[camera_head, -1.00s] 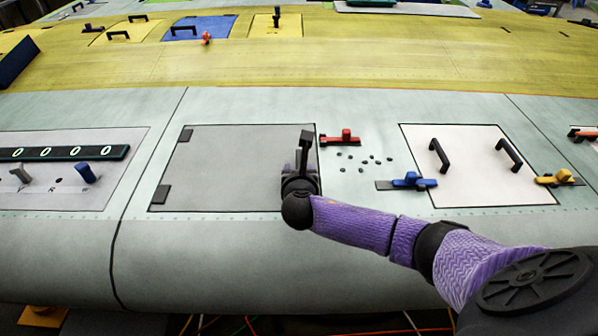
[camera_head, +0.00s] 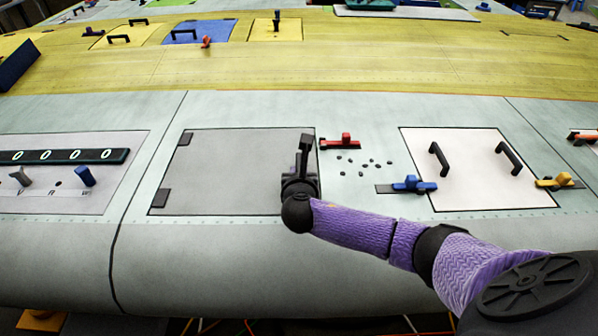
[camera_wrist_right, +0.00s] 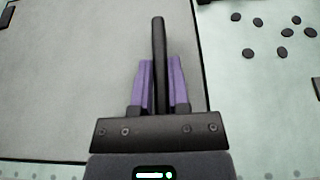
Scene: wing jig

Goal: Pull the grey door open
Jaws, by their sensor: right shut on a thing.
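The grey door (camera_head: 235,165) lies flat in the pale green wing skin, with two dark hinges on its left edge. It looks closed, flush inside its dark outline. My right gripper (camera_head: 303,170) is at the door's right side. In the right wrist view my right gripper (camera_wrist_right: 160,85) has its two purple fingers on either side of a black upright handle (camera_wrist_right: 158,60), shut on it. The handle's top also shows in the head view (camera_head: 306,143). The gripper hides the handle's lower part. My left gripper is not in view.
A red latch (camera_head: 341,142) sits just right of the door, with several dark loose pieces (camera_head: 362,164) nearby. Further right is a white panel (camera_head: 480,165) with two black handles, a blue latch (camera_head: 412,185) and a yellow latch (camera_head: 558,182). A switch panel (camera_head: 60,170) lies left.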

